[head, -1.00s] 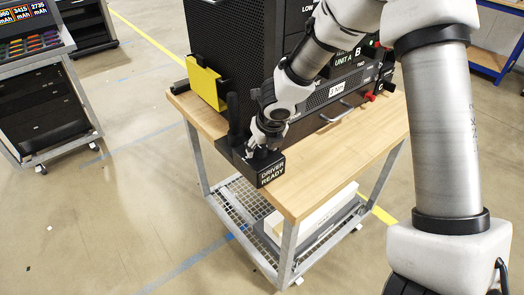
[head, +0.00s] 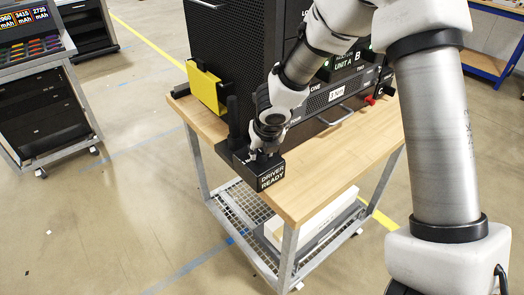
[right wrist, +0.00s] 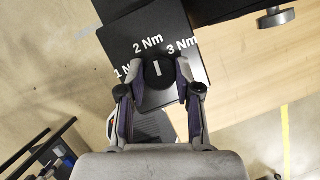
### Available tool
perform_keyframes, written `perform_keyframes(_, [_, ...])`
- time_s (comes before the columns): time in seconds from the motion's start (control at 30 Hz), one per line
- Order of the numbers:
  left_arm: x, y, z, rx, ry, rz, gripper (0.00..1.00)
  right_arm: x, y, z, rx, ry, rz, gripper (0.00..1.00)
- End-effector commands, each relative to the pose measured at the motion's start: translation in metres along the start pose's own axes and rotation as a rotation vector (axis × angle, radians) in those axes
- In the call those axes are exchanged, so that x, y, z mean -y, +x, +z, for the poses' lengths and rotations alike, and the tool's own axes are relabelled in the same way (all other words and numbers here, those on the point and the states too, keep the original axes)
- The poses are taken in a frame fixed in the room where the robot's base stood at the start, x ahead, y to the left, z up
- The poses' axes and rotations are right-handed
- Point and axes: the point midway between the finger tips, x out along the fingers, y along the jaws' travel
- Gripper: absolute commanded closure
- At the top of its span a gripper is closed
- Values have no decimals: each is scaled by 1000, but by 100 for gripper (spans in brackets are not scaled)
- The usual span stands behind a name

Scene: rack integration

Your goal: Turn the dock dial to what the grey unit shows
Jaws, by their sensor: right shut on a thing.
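The black dock (head: 271,178), labelled DRIVER READY, sits on the near left corner of the wooden cart. In the right wrist view its face (right wrist: 120,40) carries the marks 1 Nm, 2 Nm and 3 Nm around a round black dial (right wrist: 158,69). The dial's white line points nearly straight up in that view, close to the 2 Nm mark. My right gripper (right wrist: 161,84) is shut on the dial, one finger on each side; in the head view it reaches down onto the dock. The dark grey unit (head: 309,108) bears a white label that seems to read 3 Nm. My left gripper is out of view.
A tall black perforated rack (head: 234,60) stands on the cart behind the dock, with a yellow holder (head: 204,88) at its side. The wooden top (head: 330,165) is clear to the right of the dock. Another cart (head: 45,110) stands at the far left.

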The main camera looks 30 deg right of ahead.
Motion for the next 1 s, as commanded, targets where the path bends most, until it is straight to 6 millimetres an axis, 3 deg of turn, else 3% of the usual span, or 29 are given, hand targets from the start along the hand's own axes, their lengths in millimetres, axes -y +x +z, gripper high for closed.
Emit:
perform_keyframes(0.37, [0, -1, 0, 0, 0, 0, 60, -2, 0, 0, -2, 283, -121, 100])
perform_keyframes(1.0, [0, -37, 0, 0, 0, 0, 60, -4, -1, 1, -3, 776, -323, 100])
